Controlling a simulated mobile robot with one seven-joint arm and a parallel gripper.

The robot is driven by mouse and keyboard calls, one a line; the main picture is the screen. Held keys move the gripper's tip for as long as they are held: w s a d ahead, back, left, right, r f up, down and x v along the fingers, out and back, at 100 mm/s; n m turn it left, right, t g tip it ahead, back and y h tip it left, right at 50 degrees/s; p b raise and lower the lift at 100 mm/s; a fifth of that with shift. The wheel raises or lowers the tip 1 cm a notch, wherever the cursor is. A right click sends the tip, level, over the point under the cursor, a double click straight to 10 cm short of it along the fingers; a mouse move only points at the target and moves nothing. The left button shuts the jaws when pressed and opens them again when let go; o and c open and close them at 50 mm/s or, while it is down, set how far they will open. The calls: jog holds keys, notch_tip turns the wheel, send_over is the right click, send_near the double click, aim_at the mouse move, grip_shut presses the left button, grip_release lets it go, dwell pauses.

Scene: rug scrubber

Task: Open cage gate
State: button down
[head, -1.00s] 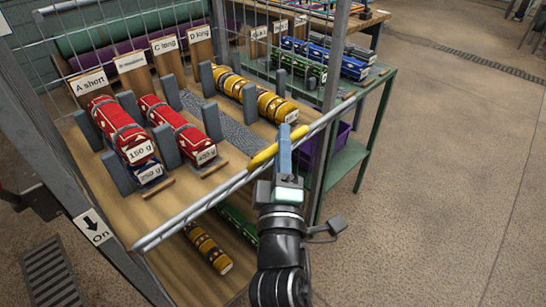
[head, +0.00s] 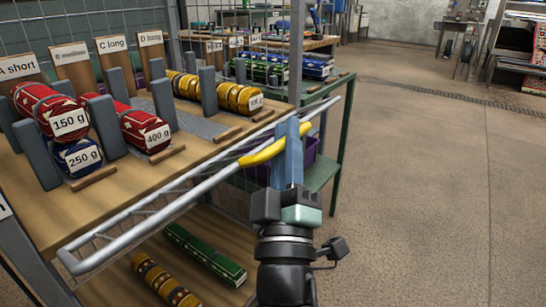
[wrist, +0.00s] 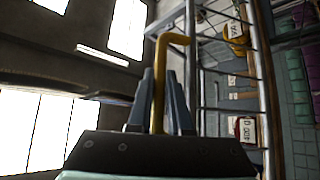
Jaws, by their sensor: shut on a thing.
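The cage gate is a metal frame with a pale tubular rail (head: 150,218) running diagonally across the front of the shelving. Its yellow handle (head: 262,153) sits on the right part of the rail. My gripper (head: 291,132) is shut on the handle, its blue-grey fingers upright at the handle's right part. In the wrist view the yellow handle (wrist: 158,85) stands between the two fingers (wrist: 158,100), and the gate's bars (wrist: 262,75) run beside it on the right. The exact finger contact is partly hidden in the head view.
Behind the rail, a wooden shelf (head: 95,205) holds red (head: 140,125), blue and yellow (head: 240,95) rolls between grey dividers. More rolls lie on a lower shelf. A green table (head: 340,85) stands behind on the right. The floor (head: 430,180) at right is clear.

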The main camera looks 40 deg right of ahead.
jog(key=shift+s+f+m+b, duration=0.1)
jog(key=shift+f+m+b, duration=0.25)
jog(key=shift+f, duration=0.2)
jog(key=shift+s+d+f+h+b, duration=0.1)
jog(key=shift+s+f+b, duration=0.15)
jog(key=shift+f+b, duration=0.45)
jog(key=shift+s+d+f+h+b, duration=0.1)
jog(key=shift+s+f+b, duration=0.15)
jog(key=shift+f+b, duration=0.5)
jog(key=shift+s+d+f+h+b, duration=0.1)
jog(key=shift+s+f+b, duration=0.2)
jog(key=shift+b, duration=0.7)
jog(key=shift+f, duration=0.1)
